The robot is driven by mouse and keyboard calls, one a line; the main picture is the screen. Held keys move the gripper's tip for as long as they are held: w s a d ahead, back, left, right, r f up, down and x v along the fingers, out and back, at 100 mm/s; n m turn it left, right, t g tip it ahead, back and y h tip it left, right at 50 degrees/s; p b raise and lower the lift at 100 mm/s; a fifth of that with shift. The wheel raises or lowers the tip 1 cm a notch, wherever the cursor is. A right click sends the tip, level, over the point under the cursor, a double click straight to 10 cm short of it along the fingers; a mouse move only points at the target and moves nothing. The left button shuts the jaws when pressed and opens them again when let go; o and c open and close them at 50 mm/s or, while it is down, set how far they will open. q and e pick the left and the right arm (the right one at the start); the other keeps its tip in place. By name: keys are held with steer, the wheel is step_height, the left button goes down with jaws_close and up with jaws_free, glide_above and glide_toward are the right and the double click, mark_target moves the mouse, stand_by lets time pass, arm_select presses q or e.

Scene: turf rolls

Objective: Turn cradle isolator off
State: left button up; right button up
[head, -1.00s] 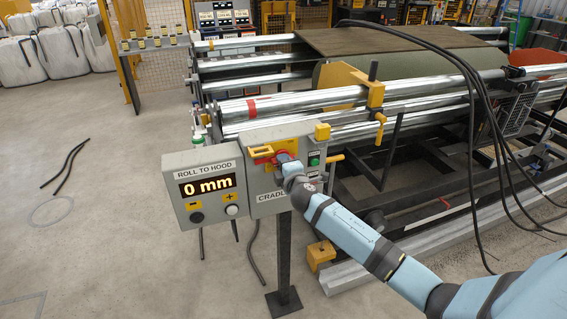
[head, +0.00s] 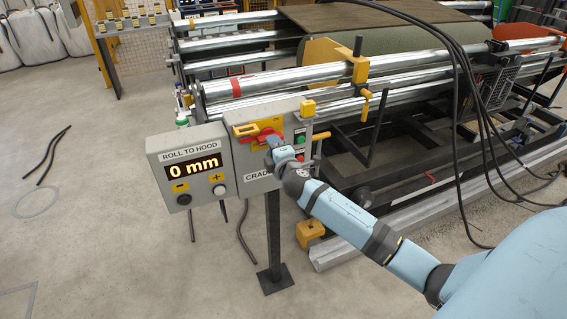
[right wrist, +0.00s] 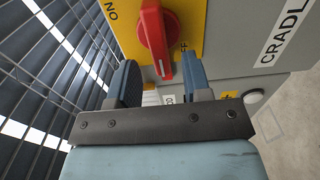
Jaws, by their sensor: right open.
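The cradle isolator is a red rotary handle (right wrist: 156,38) on a yellow plate (right wrist: 190,22), on the front of a grey box (head: 243,165). In the right wrist view the handle's near end lies by the partly hidden OFF lettering; the ON lettering is at upper left. In the head view the red handle (head: 260,138) is partly covered by my right gripper (head: 276,147). In the right wrist view my right gripper (right wrist: 160,80) is open, its two fingers apart, with the handle's near end between or just beyond their tips; contact is unclear. My left gripper is out of view.
A roll-to-hood display (head: 188,170) reading 0 mm adjoins the box at left. Green and red buttons (head: 300,145) sit right of the isolator. The post (head: 273,235) stands on the floor. Rollers (head: 290,80) and black cables (head: 465,100) lie behind and right.

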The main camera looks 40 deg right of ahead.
steer(key=v, duration=1)
steer(key=shift+b, duration=0.45)
steer(key=shift+s+a, duration=0.1)
